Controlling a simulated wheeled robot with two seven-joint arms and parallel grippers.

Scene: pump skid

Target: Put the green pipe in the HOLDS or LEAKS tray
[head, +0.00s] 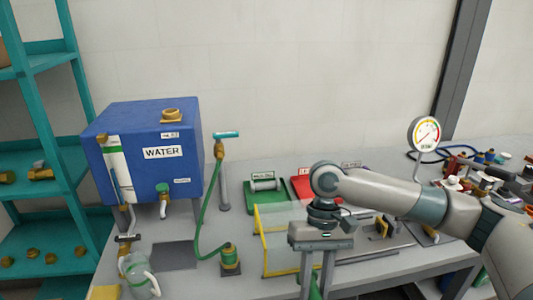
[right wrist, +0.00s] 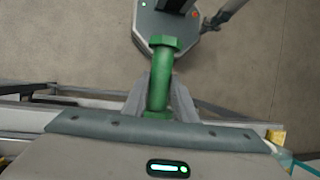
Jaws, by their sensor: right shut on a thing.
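The green pipe (right wrist: 159,82) is held between the fingers of my right gripper (right wrist: 160,100), with a hexagonal end toward the top of the right wrist view. In the head view the right gripper (head: 318,272) points down near the bench's front edge, and a bit of the green pipe (head: 315,289) shows between its fingers. The green tray (head: 251,207) stands on the bench behind the gripper and holds a grey cylindrical piece. The red tray (head: 300,196) is right of it, partly hidden by my right arm. Their labels are too small to read surely. My left gripper is out of view.
A yellow-edged clear guard (head: 262,240) stands just left of the gripper. The blue WATER tank (head: 145,155), a green hose (head: 204,230) and a jug (head: 138,278) are on the left. A dial gauge (head: 425,133) and loose fittings are on the right.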

